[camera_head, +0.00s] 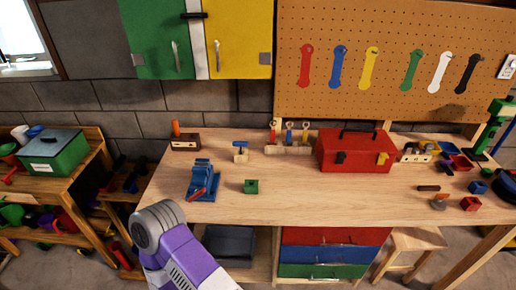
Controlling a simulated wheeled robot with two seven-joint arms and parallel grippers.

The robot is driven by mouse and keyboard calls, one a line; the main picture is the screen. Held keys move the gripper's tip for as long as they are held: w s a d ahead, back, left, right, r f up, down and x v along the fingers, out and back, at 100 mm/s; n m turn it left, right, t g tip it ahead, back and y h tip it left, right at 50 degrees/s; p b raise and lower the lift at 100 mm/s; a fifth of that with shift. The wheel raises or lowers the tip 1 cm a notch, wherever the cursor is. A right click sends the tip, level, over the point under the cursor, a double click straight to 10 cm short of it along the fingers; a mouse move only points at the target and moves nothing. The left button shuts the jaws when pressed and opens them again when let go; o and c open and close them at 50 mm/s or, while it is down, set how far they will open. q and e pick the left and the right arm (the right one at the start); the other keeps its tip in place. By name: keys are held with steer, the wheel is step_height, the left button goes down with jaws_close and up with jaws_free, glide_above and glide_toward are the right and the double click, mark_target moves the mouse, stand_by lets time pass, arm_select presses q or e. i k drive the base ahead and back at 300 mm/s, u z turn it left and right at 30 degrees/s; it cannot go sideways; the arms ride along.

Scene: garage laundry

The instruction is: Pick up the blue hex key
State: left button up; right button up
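I cannot pick out a hex key for certain. A flat blue tool (338,66) hangs on the pegboard in a row of similar coloured tools; its exact type is unclear. A small wooden rack (288,150) on the workbench holds three small upright tools, the middle one blue, too small to identify. A purple and grey link of my arm reaches up from the bottom, left of centre, in front of the bench's front edge. Neither gripper shows clearly, and nothing held is visible.
The wooden workbench (305,202) bears a blue vise (202,182), a green block (251,187), a red toolbox (352,151) and several small items at the right. Its front middle is clear. A shelf with a green box (54,156) stands left, and a stool (412,240) front right.

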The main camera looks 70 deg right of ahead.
mark_target(244, 144)
steer(key=z, duration=1.65)
